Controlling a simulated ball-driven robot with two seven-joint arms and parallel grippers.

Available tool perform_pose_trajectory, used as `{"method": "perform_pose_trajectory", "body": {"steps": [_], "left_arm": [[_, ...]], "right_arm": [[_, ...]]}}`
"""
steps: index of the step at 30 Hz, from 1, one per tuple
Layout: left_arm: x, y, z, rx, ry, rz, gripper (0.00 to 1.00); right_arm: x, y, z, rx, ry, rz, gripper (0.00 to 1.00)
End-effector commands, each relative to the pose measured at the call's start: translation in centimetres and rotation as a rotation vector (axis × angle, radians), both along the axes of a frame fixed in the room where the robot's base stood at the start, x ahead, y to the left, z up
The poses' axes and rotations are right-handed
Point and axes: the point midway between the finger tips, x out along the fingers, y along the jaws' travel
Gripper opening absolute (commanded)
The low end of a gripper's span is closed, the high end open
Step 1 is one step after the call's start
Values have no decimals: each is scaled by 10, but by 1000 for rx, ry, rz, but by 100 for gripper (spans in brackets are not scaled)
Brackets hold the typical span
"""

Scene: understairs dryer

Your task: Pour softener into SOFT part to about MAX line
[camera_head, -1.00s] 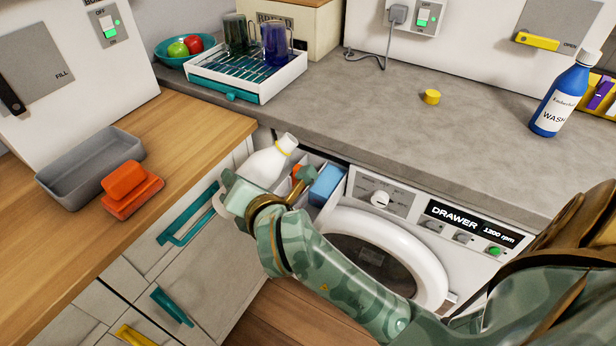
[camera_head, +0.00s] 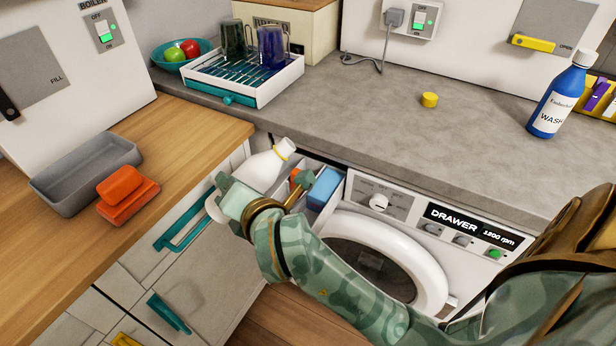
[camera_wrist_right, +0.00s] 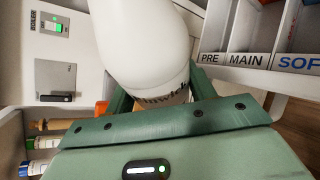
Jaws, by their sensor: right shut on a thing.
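My right gripper (camera_head: 240,200) is shut on a white bottle (camera_head: 262,168) with a yellow ring at its neck. The bottle is tilted, its neck towards the upper right, beside the open washer drawer (camera_head: 306,178). In the right wrist view the bottle (camera_wrist_right: 145,45) fills the middle, its label mostly hidden by the gripper (camera_wrist_right: 160,110). That view also shows the drawer labels PRE, MAIN and SOFT (camera_wrist_right: 297,62), the last cut off. A blue part (camera_head: 325,186) sits at the drawer's right side. My left gripper is out of view.
A yellow cap (camera_head: 430,99) lies on the grey worktop (camera_head: 400,130). A blue WASH bottle (camera_head: 558,98) stands at the right. A dish rack (camera_head: 258,92) stands behind the drawer. A grey tub (camera_head: 75,185) and orange sponges (camera_head: 125,195) are on the wooden counter.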

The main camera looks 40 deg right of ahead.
Motion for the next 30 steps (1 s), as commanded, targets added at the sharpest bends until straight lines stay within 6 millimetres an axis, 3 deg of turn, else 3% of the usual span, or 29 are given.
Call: {"method": "perform_pose_trajectory", "body": {"steps": [30], "left_arm": [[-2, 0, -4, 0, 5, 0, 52]], "right_arm": [[2, 4, 6, 63, -25, 0, 20]]}}
